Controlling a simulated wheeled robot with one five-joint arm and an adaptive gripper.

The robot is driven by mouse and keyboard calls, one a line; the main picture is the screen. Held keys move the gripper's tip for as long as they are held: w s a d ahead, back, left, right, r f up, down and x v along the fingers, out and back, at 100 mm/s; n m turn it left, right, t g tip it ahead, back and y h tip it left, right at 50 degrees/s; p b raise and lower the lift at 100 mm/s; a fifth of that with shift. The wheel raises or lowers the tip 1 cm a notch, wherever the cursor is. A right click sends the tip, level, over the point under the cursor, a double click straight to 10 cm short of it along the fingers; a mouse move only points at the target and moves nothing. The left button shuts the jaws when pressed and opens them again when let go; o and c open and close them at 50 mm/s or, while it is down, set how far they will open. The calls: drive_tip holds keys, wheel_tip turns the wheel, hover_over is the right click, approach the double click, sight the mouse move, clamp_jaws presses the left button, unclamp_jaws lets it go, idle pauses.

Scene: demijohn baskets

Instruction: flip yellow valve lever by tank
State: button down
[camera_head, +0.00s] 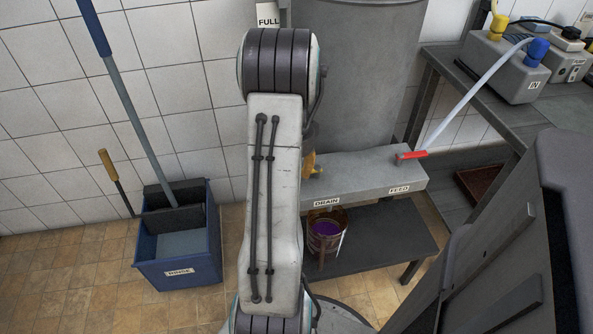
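A grey tank (360,70) stands at the back, right of my arm, its left side hidden by the arm. In front of it is a grey block (365,179) with DRAIN and FEED labels. A yellow piece (310,164), seemingly the valve lever, shows above the DRAIN end, right at the edge of my arm. The arm covers part of it, so I cannot tell its angle. A red lever (411,155) lies on the FEED end, where a pale hose rises. My gripper is not visible; my arm link stands upright in the middle of the view.
A blue RINSE bucket (180,268) with a blue-handled mop (128,95) stands at left. A can (326,232) with purple contents sits below DRAIN on a dark shelf (385,245). A grey IN box (505,72) is on the right bench. Tiled floor is free at far left.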

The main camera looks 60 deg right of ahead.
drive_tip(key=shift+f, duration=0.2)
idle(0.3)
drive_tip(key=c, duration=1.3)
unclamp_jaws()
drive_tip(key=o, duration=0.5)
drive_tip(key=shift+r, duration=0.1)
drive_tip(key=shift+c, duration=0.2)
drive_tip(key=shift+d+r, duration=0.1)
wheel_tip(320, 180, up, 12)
